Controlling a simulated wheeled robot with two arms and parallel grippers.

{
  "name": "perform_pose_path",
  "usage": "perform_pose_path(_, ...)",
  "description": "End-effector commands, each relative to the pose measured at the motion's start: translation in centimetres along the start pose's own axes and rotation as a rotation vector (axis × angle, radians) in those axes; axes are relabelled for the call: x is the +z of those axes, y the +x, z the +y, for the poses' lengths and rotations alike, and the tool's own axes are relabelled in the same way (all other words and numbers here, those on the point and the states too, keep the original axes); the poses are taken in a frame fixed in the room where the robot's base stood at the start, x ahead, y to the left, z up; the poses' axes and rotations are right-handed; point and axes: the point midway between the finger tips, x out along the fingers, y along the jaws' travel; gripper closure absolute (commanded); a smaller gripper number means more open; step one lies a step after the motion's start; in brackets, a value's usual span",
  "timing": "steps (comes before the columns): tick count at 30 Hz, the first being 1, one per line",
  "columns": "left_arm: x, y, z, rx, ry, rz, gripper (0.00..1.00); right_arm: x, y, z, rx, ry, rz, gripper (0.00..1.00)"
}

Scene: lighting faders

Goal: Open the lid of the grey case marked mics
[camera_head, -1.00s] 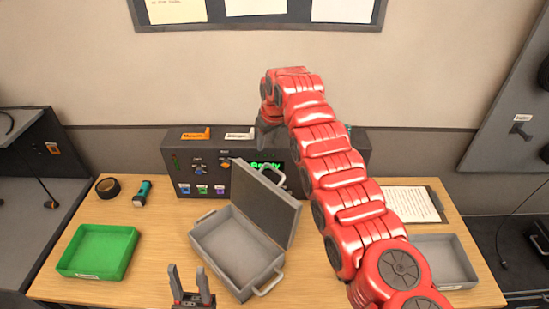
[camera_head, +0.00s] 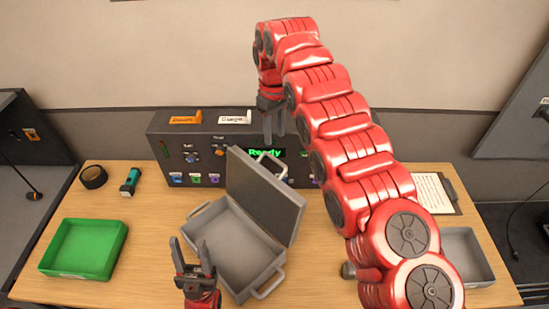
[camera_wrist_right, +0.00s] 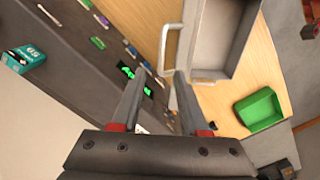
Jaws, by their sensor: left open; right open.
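The grey case (camera_head: 232,250) stands on the wooden table with its lid (camera_head: 262,190) raised and tilted back toward the console. The inside looks empty, and no mics marking is legible. In the right wrist view the case (camera_wrist_right: 238,30) is at the top, with a pale handle (camera_wrist_right: 170,45) beside it. My right gripper (camera_head: 274,138) is open and empty, pointing down behind the lid in front of the console. It also shows in the right wrist view (camera_wrist_right: 160,75). My left gripper (camera_head: 192,245) is open and empty at the case's front left.
The dark console (camera_head: 200,150) with a green "Ready" display stands behind the case. A green tray (camera_head: 84,270), a tape roll (camera_head: 93,177) and a teal torch (camera_head: 130,181) are at left. A grey tray (camera_head: 467,255) and a clipboard (camera_head: 436,192) are at right.

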Motion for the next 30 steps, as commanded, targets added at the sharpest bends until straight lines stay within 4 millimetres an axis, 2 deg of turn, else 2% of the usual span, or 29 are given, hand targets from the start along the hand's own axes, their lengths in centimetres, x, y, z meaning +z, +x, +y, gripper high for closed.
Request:
perform_pose_path(6, -0.1, 0.8, 0.0, 0.000, 0.000, 0.000, 0.52, -0.4, 4.7, 0.6, -0.001, -0.003, -0.001, 0.56)
perform_pose_path(12, -0.2, 1.1, -0.1, 0.000, 0.000, 0.000, 0.52, -0.5, 7.3, 0.9, 0.001, -0.004, 0.002, 0.56)
perform_pose_path(16, -0.2, 1.1, -0.1, 0.000, 0.000, 0.000, 0.52, -0.6, 8.1, 1.0, 0.001, -0.004, 0.003, 0.56)
perform_pose_path(24, -0.2, 1.1, -0.1, 0.000, 0.000, 0.000, 0.52, -0.6, 8.2, 1.1, 0.002, -0.004, 0.004, 0.56)
perform_pose_path(30, -0.2, 1.1, -0.1, 0.000, 0.000, 0.000, 0.52, -0.6, 8.2, 1.1, 0.002, -0.004, 0.004, 0.92)
